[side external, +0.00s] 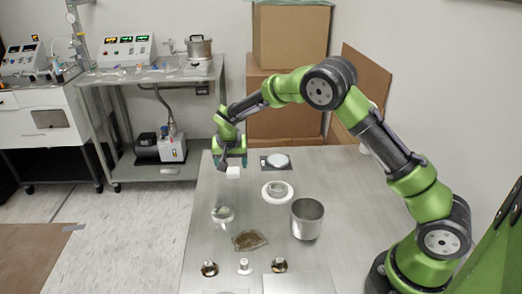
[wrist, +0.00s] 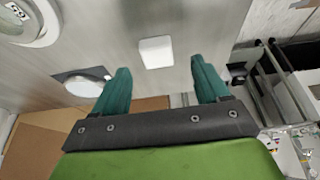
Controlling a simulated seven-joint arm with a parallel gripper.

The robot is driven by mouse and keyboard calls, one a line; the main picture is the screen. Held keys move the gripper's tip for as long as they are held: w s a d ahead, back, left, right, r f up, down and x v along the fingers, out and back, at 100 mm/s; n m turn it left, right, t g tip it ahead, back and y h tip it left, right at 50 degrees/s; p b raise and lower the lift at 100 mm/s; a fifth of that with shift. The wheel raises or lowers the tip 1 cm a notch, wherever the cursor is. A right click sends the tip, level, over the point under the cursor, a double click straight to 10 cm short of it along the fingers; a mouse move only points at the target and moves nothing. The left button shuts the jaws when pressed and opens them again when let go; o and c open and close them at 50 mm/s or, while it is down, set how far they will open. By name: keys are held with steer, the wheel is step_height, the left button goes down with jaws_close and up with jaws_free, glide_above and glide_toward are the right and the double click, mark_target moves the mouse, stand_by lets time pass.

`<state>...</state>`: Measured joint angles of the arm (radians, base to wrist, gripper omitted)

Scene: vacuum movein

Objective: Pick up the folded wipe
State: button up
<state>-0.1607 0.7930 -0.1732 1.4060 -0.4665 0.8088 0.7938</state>
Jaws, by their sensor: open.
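The folded wipe (side external: 233,172) is a small white square pad on the metal table. In the wrist view the wipe (wrist: 156,52) lies ahead of the fingertips, between their lines and a little nearer the left finger. My gripper (side external: 231,160) is at the table's far left part, close to the wipe, fingers pointing down. In the wrist view my gripper (wrist: 160,66) has its two green fingers spread apart with nothing between them. I cannot tell the exact height of the fingertips above the wipe.
A dark plate with a white disc (side external: 278,160) lies right of the wipe. Several small fittings line the front. Cardboard boxes (side external: 285,100) stand behind.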

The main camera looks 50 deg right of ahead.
mark_target(233, 169)
steer(key=x, duration=0.4)
steer(key=shift+s+d+f, duration=0.1)
steer(key=shift+d, duration=0.05)
steer(key=shift+c, duration=0.4)
steer(key=c, duration=1)
steer(key=shift+c, duration=0.2)
steer(key=shift+r, duration=0.4)
steer(key=r, duration=0.3)
steer(key=shift+s, duration=0.3)
steer(key=s, duration=1)
steer(key=s+a+r, duration=0.1)
steer(key=s, duration=0.4)
steer(key=shift+s+a+r, duration=0.1)
steer(key=shift+s+r, duration=0.05)
steer(key=shift+s, duration=0.1)
